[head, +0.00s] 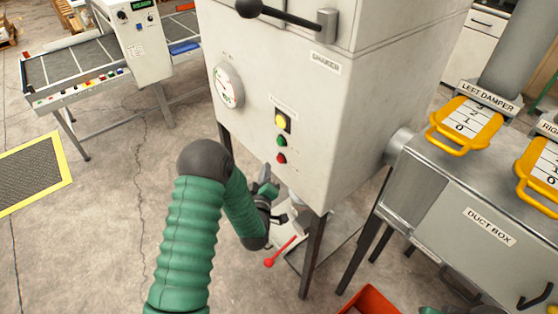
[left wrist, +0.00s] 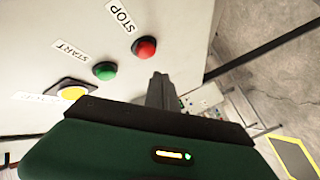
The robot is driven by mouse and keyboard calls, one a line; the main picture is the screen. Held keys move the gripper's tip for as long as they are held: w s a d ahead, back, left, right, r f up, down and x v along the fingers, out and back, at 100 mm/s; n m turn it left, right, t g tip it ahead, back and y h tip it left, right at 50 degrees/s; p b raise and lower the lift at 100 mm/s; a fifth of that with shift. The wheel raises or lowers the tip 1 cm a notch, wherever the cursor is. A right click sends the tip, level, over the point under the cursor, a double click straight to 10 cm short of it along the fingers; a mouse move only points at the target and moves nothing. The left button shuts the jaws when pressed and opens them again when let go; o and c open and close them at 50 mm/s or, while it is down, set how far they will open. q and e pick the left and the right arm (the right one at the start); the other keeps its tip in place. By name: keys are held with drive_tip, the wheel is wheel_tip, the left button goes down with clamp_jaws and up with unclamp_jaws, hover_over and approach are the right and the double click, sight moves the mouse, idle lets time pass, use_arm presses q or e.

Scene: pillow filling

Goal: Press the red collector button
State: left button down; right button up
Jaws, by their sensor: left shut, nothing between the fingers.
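A red button (head: 281,158) is the lowest of three on the front of the pale cabinet (head: 300,100). In the left wrist view the red button (left wrist: 145,47) has a STOP label beside it. A green button (head: 281,141) sits above it, labelled START in the left wrist view, and a yellow one (head: 280,120) is at the top. My left gripper (head: 266,178) is just below and left of the red button. Its dark fingers (left wrist: 160,88) are shut and empty, apart from the button. No right gripper shows.
A round gauge (head: 228,86) and a SHAKER lever (head: 285,14) are on the cabinet above. A red-knobbed lever (head: 270,262) is below. The duct box (head: 440,200) with yellow damper handles stands right. A conveyor table (head: 85,65) stands left; floor between is clear.

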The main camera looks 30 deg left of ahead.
use_arm(q)
drive_tip(key=s, duration=0.1)
drive_tip(key=s+a, duration=0.1)
drive_tip(key=shift+s+a, duration=0.1)
drive_tip(key=shift+s, duration=0.3)
idle(0.5)
drive_tip(key=d+f+m+g+h+b, duration=0.2)
drive_tip(key=d+m+g+h, duration=0.15)
drive_tip(key=d+m, duration=0.2)
drive_tip(key=s+d+f+m+g+h+b, duration=0.3)
drive_tip(key=s+d+m+g, duration=0.3)
drive_tip(key=s+d, duration=0.4)
drive_tip(key=s+m+g, duration=0.3)
drive_tip(key=s, duration=0.8)
drive_tip(key=shift+s+d+r+g+b, duration=0.3)
drive_tip(key=shift+s+d+r+g, duration=0.05)
drive_tip(key=shift+r, duration=0.05)
drive_tip(key=shift+d, duration=0.25)
